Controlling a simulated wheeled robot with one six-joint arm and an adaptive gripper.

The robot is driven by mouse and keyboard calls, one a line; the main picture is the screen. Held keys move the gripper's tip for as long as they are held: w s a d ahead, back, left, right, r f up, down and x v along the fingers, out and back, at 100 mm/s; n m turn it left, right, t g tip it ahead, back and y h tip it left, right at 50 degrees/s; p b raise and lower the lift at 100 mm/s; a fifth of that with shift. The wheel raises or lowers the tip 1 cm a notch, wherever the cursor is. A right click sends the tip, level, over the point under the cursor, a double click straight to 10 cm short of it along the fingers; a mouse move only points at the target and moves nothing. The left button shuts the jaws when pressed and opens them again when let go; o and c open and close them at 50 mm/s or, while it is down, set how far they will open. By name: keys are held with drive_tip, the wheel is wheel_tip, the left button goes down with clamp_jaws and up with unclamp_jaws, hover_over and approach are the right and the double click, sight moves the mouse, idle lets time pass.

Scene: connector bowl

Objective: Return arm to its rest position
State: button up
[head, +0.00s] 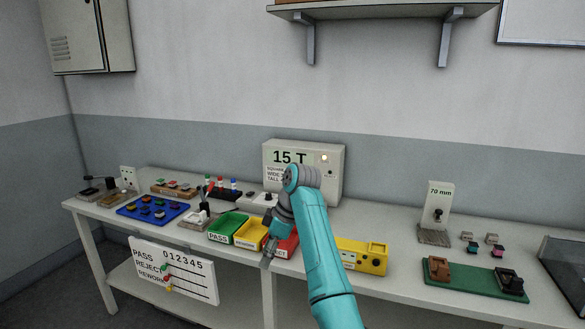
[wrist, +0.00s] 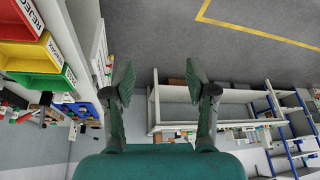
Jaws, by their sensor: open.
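My gripper (head: 267,258) hangs at the end of my teal arm, over the front edge of the workbench (head: 393,220) and in front of the red bin (head: 287,245). In the wrist view my gripper (wrist: 160,85) has its two fingers spread wide with nothing between them. Past the fingers the wrist view shows the grey floor and a white shelf rack. The arm bends at an elbow above the bench, in front of the 15 T box (head: 333,185), and hides part of it.
A green bin (head: 227,224) and a yellow bin (head: 250,235) stand left of my gripper. A blue tray (head: 150,210) lies farther left. A yellow block (head: 365,258) and a green mat (head: 465,288) lie to the right. A PASS/REJECT/REWORK board (head: 195,283) hangs off the front.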

drive_tip(key=s+d+f+m+t, duration=0.2)
drive_tip(key=s+d+f+m, duration=0.1)
drive_tip(key=f, duration=1.1)
drive_tip(key=s+d+f+m+t, duration=0.2)
drive_tip(key=s+d+f, duration=0.1)
drive_tip(key=f, duration=1)
drive_tip(key=s+d+f+m+t+h, duration=0.15)
drive_tip(key=s+d+f, duration=0.25)
drive_tip(key=s+f, duration=0.4)
drive_tip(key=s+d+f+m+t, duration=0.25)
drive_tip(key=s+d+f, duration=0.35)
drive_tip(key=s, duration=0.4)
drive_tip(key=s+d+r+m+t+h, duration=0.1)
drive_tip(key=s+d+m+t, duration=0.15)
drive_tip(key=s, duration=0.85)
drive_tip(key=s+d+r+m+t+h, duration=0.1)
drive_tip(key=s+d+r+m, duration=0.15)
drive_tip(key=s, duration=0.85)
drive_tip(key=s+d+r+m+t+h, duration=0.1)
drive_tip(key=s+d+r+m+t, duration=0.2)
drive_tip(key=s+r, duration=1.4)
wheel_tip(320, 180, up, 4)
drive_tip(key=shift+s+d+r, duration=0.1)
drive_tip(key=shift+s+d, duration=0.25)
drive_tip(key=shift+d, duration=0.1)
